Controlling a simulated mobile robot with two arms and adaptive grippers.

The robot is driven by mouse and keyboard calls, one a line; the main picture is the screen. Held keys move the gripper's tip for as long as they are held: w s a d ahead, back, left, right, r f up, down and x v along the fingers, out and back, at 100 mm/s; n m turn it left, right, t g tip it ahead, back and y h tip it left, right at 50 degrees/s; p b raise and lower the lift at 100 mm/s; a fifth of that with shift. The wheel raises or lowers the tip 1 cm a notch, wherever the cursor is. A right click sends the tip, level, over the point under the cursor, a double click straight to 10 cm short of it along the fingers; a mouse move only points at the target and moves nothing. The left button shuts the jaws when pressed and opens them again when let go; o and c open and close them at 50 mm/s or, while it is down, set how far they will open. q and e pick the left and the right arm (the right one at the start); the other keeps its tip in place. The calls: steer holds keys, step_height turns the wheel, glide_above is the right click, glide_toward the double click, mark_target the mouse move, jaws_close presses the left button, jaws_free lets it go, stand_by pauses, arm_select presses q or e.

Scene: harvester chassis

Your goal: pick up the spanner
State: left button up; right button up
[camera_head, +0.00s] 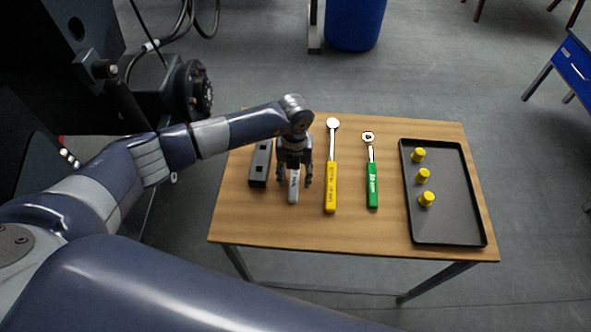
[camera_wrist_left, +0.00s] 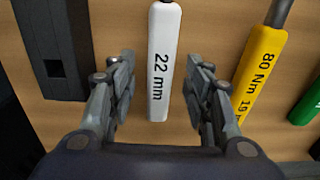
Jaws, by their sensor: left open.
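The spanner (camera_head: 293,187) lies on the wooden table with its light grey handle toward the table's front edge. In the left wrist view the spanner's handle (camera_wrist_left: 160,65) shows the marking "22 mm". My left gripper (camera_head: 294,180) is above the handle and open; its arm hides the spanner's far end. In the left wrist view my left gripper's fingers (camera_wrist_left: 162,88) stand apart, one on each side of the handle, with gaps on both sides. Whether the fingertips are down at handle height I cannot tell. My right gripper is not in view.
A dark block (camera_head: 260,165) lies close on the left. A black tray (camera_head: 450,225) holds yellow pieces at the right.

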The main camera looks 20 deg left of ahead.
arm_select(q)
jaws_close()
steer(key=shift+r, duration=0.1)
steer(key=shift+r+b, duration=0.3)
steer(key=shift+r, duration=0.2)
step_height(320, 180, up, 2)
steer(key=shift+s+r+b, duration=0.1)
steer(key=shift+r+b, duration=0.1)
steer(key=shift+b, duration=0.4)
steer(key=s+d+b, duration=0.1)
steer(key=s, duration=0.4)
steer(key=s+d+r+b, duration=0.1)
steer(key=s+d, duration=0.1)
steer(key=s, duration=0.3)
steer(key=s+d+b, duration=0.1)
steer(key=s+d, duration=0.1)
steer(key=s, duration=0.3)
steer(key=shift+r, duration=0.25)
steer(key=c, duration=0.6)
jaws_free()
jaws_close()
